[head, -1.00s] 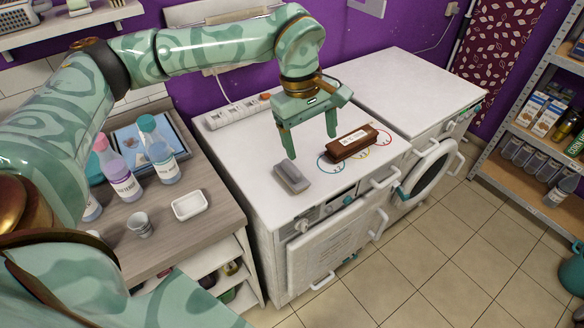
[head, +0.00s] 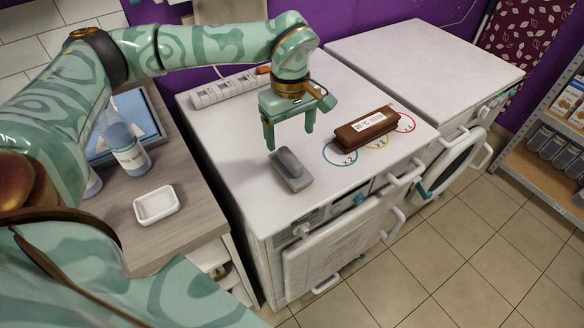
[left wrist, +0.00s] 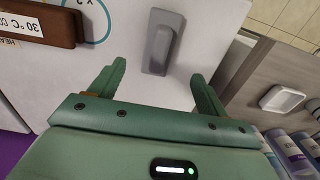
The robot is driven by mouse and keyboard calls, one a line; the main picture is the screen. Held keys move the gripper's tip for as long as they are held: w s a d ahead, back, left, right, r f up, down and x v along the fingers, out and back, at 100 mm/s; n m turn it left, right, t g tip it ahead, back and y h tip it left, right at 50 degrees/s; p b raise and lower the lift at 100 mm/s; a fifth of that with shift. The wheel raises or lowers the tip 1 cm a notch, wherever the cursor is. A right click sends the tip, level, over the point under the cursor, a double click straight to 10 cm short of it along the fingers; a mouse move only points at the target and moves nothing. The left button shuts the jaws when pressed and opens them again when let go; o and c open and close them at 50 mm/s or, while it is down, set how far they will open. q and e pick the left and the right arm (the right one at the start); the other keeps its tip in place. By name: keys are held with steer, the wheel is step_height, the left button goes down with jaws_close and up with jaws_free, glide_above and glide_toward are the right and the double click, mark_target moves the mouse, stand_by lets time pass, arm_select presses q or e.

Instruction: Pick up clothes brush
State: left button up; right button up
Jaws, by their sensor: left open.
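The clothes brush (head: 290,171) is a grey block with a raised rounded grip, lying on the white top of the left washing machine (head: 235,140). My left gripper (head: 290,138) is open and empty, with its fingers pointing down just behind and above the brush. In the left wrist view the brush (left wrist: 162,42) lies ahead, between the lines of the two open fingers (left wrist: 158,76), and nothing visibly touches it. My right gripper is not in view.
A brown block with a 30 °C label (head: 365,129) lies right of the brush beside coloured rings. A power strip (head: 230,88) runs along the back. A wooden counter at left holds a white dish (head: 156,205) and a bottle (head: 128,150). The second machine's top (head: 420,60) is clear.

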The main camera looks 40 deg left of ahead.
mark_target(290, 156)
arm_select(q)
step_height(290, 156, down, 5)
steer(key=shift+w+r+b, duration=0.15)
steer(key=shift+b, duration=0.3)
steer(key=shift+f, duration=0.45)
step_height(290, 156, down, 5)
steer(key=shift+a+r+b, duration=0.1)
steer(key=shift+r+b, duration=0.1)
steer(key=shift+b, duration=0.85)
steer(key=shift+r, duration=0.15)
steer(key=c, duration=1.1)
